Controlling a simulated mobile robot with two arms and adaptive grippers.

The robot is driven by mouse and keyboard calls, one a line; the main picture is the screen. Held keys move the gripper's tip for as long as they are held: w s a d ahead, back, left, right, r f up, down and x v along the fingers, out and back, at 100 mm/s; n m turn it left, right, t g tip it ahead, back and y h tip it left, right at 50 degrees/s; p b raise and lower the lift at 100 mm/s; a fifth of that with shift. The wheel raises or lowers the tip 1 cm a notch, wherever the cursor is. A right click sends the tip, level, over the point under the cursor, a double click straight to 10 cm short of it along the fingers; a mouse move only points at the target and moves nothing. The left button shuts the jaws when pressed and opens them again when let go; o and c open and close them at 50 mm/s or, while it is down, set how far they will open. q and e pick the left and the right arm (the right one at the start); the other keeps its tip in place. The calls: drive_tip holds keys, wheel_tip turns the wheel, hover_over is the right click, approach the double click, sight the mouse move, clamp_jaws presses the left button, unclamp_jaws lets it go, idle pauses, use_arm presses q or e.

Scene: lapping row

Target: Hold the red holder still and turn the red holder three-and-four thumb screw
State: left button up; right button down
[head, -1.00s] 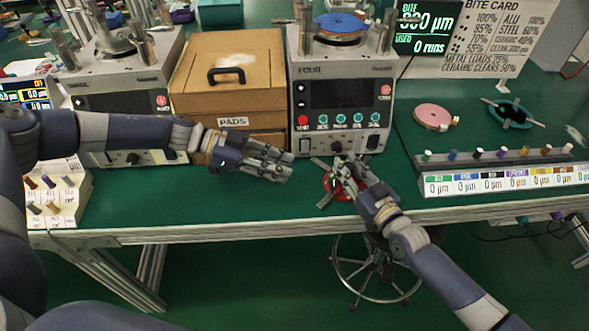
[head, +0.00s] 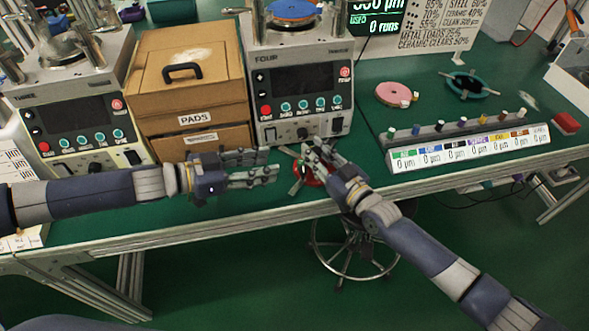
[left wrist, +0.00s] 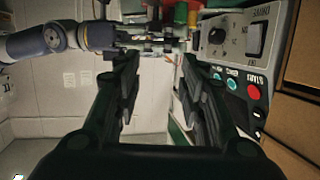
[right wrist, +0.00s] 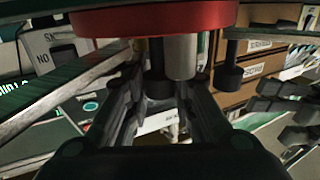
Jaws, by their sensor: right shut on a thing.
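The red holder (head: 313,178) is at the front of the green bench, below the machine marked FOUR, partly hidden by my right gripper. In the right wrist view its red disc (right wrist: 150,18) spans the top, with a grey cylinder (right wrist: 181,56) and dark knobs (right wrist: 228,75) below. My right gripper (head: 318,152) is shut on the holder, its fingers around a part beneath the disc; which part is unclear. My left gripper (head: 274,164) is open and empty, just left of the holder, fingers pointing towards it. I cannot tell the three-and-four thumb screw apart.
The FOUR machine (head: 297,88) stands just behind the holder. A cardboard PADS box (head: 190,85) is behind my left gripper. A rack of coloured knobs (head: 465,145) and a pink disc (head: 393,94) lie to the right. The bench's front edge is close below the holder.

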sight(302, 170)
use_arm(q)
drive_tip(key=w+d+f+y, duration=0.1)
drive_tip(key=d, duration=0.1)
drive_tip(key=w+d+f+n, duration=0.1)
drive_tip(key=d+f, duration=0.1)
drive_tip(key=d, duration=0.1)
drive_tip(key=w+d+f+y, duration=0.1)
drive_tip(key=d+f, duration=0.1)
drive_tip(key=shift+d+n+t+y, duration=0.3)
drive_tip(key=shift+d+n+t, duration=0.1)
idle(0.5)
drive_tip(key=shift+r, duration=0.1)
clamp_jaws()
